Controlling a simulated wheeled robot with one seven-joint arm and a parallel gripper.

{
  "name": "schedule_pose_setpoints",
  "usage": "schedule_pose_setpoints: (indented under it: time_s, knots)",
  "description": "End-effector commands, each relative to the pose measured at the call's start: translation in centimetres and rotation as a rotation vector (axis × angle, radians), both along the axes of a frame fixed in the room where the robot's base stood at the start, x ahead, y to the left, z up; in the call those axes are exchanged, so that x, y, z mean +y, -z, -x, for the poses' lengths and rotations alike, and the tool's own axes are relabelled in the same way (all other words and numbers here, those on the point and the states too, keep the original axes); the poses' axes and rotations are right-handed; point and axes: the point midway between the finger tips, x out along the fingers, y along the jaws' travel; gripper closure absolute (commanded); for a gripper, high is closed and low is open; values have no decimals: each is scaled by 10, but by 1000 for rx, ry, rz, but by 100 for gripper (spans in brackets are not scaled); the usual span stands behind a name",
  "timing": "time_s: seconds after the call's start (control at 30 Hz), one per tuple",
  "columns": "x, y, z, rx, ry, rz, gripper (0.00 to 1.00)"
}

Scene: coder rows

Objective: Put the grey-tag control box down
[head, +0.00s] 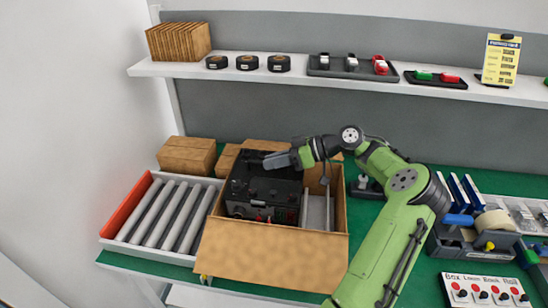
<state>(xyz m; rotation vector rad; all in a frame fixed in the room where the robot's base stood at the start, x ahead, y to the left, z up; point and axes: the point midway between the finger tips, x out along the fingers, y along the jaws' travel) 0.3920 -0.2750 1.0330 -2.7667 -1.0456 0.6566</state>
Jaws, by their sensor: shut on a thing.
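The control box (261,211) is a black case with small knobs and red fittings on its front. The fingertips are small and dark against the box. The carton's walls hide the box's base, so I cannot tell whether it touches the floor.
A grey divider (318,209) stands in the carton's right part, with a narrow gap. A roller tray (163,212) lies to the left. Closed cartons (187,155) stand behind. A tape dispenser (478,233) and a button panel (487,291) are at right. A shelf (300,79) runs above.

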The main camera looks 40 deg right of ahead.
Motion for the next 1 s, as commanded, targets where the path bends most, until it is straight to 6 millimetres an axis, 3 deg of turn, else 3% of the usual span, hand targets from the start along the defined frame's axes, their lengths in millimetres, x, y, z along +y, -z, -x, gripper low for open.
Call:
schedule_pose_setpoints:
  time_s: [0.1, 0.2, 1.0]
  knots:
    - [1, 19, -1, -7, -1, 0, 100]
    - [1, 26, -1, -10, -2, 2, 100]
    - [1, 38, -1, -10, -1, 3, 100]
